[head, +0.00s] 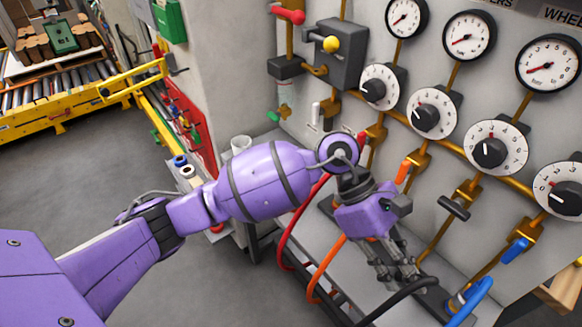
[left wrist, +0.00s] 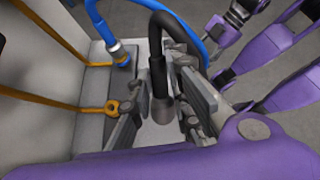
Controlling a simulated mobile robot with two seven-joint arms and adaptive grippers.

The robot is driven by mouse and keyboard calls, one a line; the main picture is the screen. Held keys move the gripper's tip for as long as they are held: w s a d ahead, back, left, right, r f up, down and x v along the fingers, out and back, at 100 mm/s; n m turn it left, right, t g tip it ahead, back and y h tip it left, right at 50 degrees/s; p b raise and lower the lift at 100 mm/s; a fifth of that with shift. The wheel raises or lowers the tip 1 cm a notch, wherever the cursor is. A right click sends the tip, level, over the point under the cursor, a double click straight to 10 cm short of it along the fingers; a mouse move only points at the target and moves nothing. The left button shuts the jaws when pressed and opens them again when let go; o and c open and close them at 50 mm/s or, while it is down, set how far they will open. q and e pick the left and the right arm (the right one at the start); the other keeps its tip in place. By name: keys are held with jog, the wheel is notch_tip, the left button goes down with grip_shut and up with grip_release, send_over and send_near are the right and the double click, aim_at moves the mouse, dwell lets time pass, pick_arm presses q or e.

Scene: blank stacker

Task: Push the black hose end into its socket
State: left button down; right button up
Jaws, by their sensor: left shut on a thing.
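My left gripper (head: 398,268) is shut on the black hose (head: 405,290), low in front of the panel. In the left wrist view the black hose (left wrist: 158,60) rises between the two fingers of my left gripper (left wrist: 160,112). I cannot tell whether the end touches anything.
A blue hose (head: 472,300) stands beside the black one; its fitting (left wrist: 122,58) is close to my fingers. Red (head: 285,245) and orange (head: 322,280) hoses hang to the left. Brass pipes, valve handles and gauges (head: 468,35) cover the panel above.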

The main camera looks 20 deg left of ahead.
pick_arm(q)
jog(key=w+d+n+t+h+b, duration=0.1)
jog(key=w+n+t+h+b, duration=0.1)
jog(key=n+t, duration=0.2)
jog(key=w+d+n+t+h+b, duration=0.1)
jog(key=w+n+t+h+b, duration=0.1)
jog(key=w+n+t, duration=0.1)
jog(key=w+d+f+n+t+h+b, duration=0.1)
jog(key=w+n+t+h+b, duration=0.1)
jog(key=n+t, duration=0.3)
jog(key=shift+w+d+t+h+b, duration=0.25)
jog(key=shift+t+h+b, duration=0.2)
jog(key=shift+t, duration=0.65)
jog(key=shift+f+b, duration=0.35)
jog(key=shift+b, duration=0.05)
pick_arm(e)
notch_tip(320, 180, down, 7)
jog(key=s, duration=0.1)
jog(key=shift+d, duration=0.15)
jog(key=shift+s, duration=0.1)
pick_arm(q)
jog(key=shift+f, duration=0.15)
pick_arm(e)
jog(key=shift+s+f+g, duration=0.3)
jog(key=shift+s+f, duration=0.05)
